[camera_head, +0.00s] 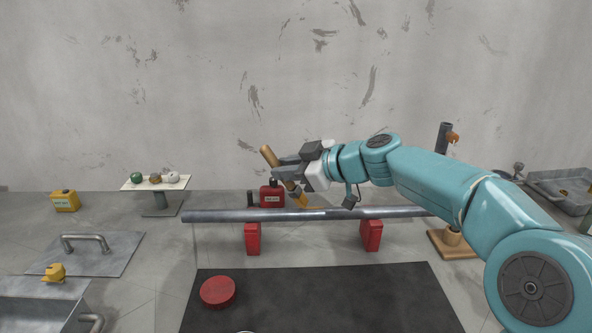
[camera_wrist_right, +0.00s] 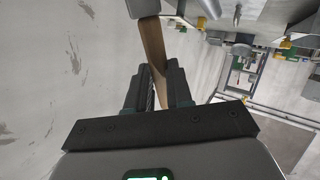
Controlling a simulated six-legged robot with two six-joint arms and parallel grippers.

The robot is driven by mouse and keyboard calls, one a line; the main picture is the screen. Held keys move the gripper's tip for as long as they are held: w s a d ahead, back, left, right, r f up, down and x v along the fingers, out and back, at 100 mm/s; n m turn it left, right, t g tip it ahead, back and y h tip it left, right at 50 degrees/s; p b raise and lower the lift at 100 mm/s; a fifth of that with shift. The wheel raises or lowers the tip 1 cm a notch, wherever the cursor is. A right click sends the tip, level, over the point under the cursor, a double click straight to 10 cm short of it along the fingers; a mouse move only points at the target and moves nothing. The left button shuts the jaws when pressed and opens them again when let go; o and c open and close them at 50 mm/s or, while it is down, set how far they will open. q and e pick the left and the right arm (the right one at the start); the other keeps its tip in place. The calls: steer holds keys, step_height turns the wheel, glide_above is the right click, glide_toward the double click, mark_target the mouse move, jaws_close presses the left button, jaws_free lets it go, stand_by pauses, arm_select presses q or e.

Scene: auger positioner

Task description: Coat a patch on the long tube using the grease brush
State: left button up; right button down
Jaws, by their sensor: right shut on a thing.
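The long tube (camera_head: 235,216) is a grey metal pipe lying level across two red supports (camera_head: 252,239). My right gripper (camera_head: 284,173) is shut on the grease brush, above and behind the tube's middle. The brush's wooden handle (camera_head: 269,155) sticks up to the left, tilted. Its yellow-orange head (camera_head: 301,201) points down to the right, close above the tube; I cannot tell if it touches. In the right wrist view, the brush's brown handle (camera_wrist_right: 152,52) runs between the jaws (camera_wrist_right: 163,82). My left gripper is not in view.
A red can (camera_head: 272,196) stands behind the tube. A black mat (camera_head: 330,295) with a red round object (camera_head: 218,291) lies in front. A yellow can (camera_head: 65,201) and metal plate (camera_head: 85,254) are left.

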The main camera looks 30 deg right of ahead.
steer(key=shift+w+d+r+p, duration=0.2)
steer(key=shift+r+p, duration=0.4)
steer(key=shift+r, duration=0.4)
steer(key=shift+w+d+r+p, duration=0.1)
steer(key=shift+w+r+p, duration=0.1)
steer(key=shift+r+p, duration=0.6)
steer(key=shift+w+d+r+p, duration=0.15)
steer(key=shift+r+p, duration=0.3)
steer(key=shift+r, duration=0.7)
steer(key=shift+w, duration=0.1)
steer(key=r+p, duration=0.2)
steer(key=shift+w+d+r, duration=0.15)
steer(key=shift+w+r, duration=0.15)
steer(key=shift+r, duration=0.1)
